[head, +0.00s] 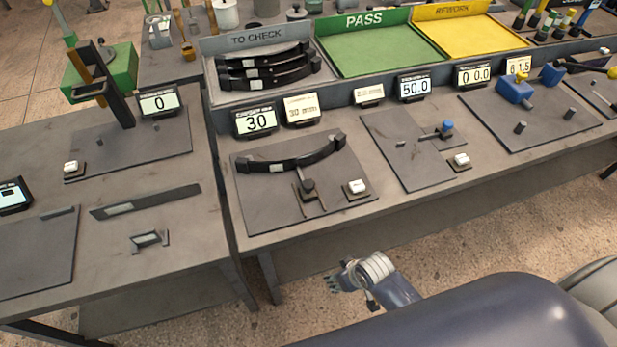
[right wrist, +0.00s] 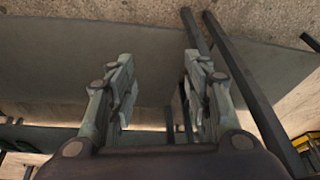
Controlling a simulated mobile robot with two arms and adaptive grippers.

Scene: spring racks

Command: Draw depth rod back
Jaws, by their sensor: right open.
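A dark curved leaf spring (head: 292,161) lies on a grey plate on the middle bench in the head view. Below its middle is a short slide with a black knob (head: 308,186). On the plate to the right, a thin rod (head: 430,136) carries a blue knob (head: 447,126). I cannot tell for certain which of these is the depth rod. My right gripper (head: 334,281) is in front of the bench, over the floor, apart from both. In the right wrist view its two fingers (right wrist: 162,95) are spread with nothing between them. My left gripper does not show.
Displays (head: 255,120) stand along the bench's back, below a rack of curved springs (head: 267,68), a green PASS tray (head: 375,45) and a yellow REWORK tray (head: 462,32). White buttons (head: 355,187) sit on the plates. Floor (head: 395,262) lies free before the bench.

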